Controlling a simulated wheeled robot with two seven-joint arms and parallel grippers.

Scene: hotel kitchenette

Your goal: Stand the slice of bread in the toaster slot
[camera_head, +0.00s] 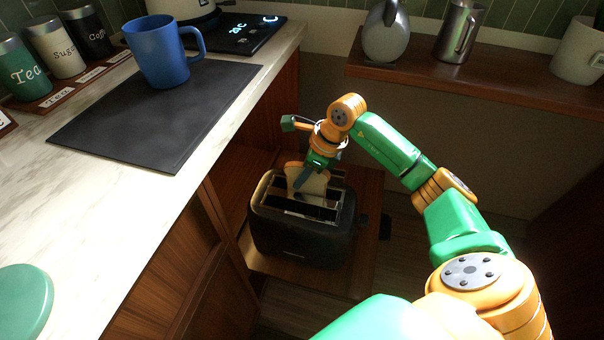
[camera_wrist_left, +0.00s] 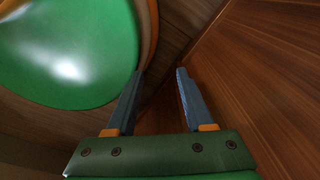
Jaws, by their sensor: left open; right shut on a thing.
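The black toaster (camera_head: 300,236) stands on a low wooden surface in the head view, with two long slots on top. The slice of bread (camera_head: 311,184) is upright at the far slot. Whether its lower edge is inside the slot I cannot tell for certain. My right gripper (camera_head: 303,180) is shut on the bread from above, and one finger shows in front of the slice. My left gripper (camera_wrist_left: 158,78) shows only in the left wrist view, open and empty, its two fingers apart near wooden panels.
A marble counter (camera_head: 90,215) runs along the left with a dark mat (camera_head: 150,125), a blue mug (camera_head: 163,55) and labelled canisters (camera_head: 55,50). A wooden shelf (camera_head: 480,88) at the back right holds a grey jug (camera_head: 386,38) and a metal pitcher (camera_head: 459,32).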

